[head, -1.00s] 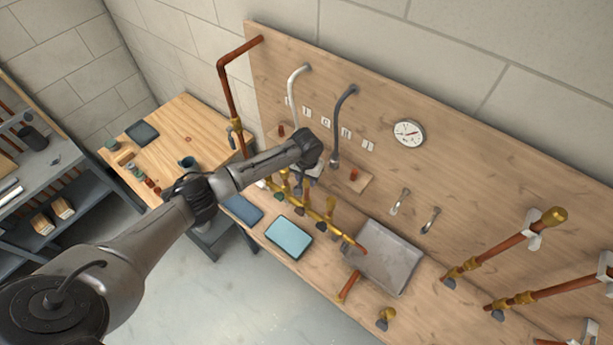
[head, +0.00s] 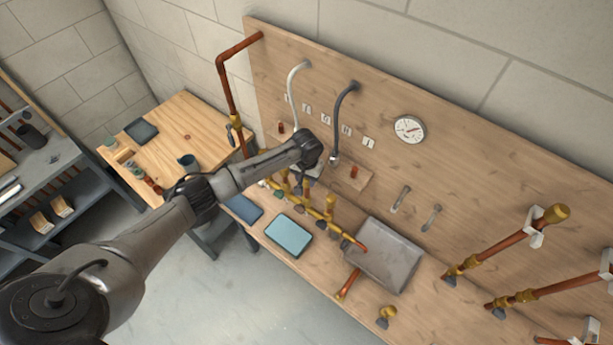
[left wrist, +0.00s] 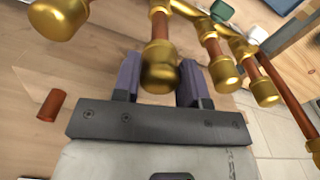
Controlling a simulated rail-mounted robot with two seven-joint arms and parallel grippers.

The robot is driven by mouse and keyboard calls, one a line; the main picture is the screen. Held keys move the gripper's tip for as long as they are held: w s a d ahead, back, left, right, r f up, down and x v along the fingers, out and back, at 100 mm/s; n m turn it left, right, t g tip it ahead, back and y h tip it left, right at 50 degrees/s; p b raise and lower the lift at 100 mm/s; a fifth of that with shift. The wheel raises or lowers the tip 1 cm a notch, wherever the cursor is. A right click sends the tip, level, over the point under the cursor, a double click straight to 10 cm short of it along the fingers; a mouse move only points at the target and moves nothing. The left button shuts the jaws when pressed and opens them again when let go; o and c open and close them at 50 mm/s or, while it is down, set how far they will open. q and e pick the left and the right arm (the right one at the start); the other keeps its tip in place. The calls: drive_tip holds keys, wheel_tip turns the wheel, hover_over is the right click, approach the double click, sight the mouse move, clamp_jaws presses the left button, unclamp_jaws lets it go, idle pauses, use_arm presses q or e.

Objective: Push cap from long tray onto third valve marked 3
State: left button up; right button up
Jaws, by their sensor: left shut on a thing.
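My left gripper (left wrist: 159,82) is shut on a brass cap (left wrist: 160,66); its two dark fingers stand on either side of the cap in the left wrist view. A copper stub rises right behind the cap, in line with it; whether the cap is fully seated on it I cannot tell. In the head view the left gripper (head: 310,171) is over the rear of the brass valve manifold (head: 330,209), partly hidden by my wrist. More brass ends (left wrist: 225,73) of the manifold stand to the right. The numbers on the valves cannot be read. My right gripper is not in view.
A copper piece (head: 354,172) stands on a small board by the wall. Blue trays (head: 289,236) and a grey basin (head: 390,252) lie near the manifold. A grey hose (head: 337,125) hangs close to my wrist. Small labels (head: 346,131) are on the back panel.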

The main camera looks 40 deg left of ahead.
use_arm(q)
drive_tip(key=shift+f+b, duration=0.7)
drive_tip(key=shift+f, duration=0.8)
drive_tip(key=o, duration=1)
wheel_tip(320, 180, up, 13)
drive_tip(key=shift+f+b, duration=0.2)
drive_tip(key=shift+b, duration=0.4)
drive_tip(key=shift+r, duration=0.65)
drive_tip(key=shift+r, duration=0.1)
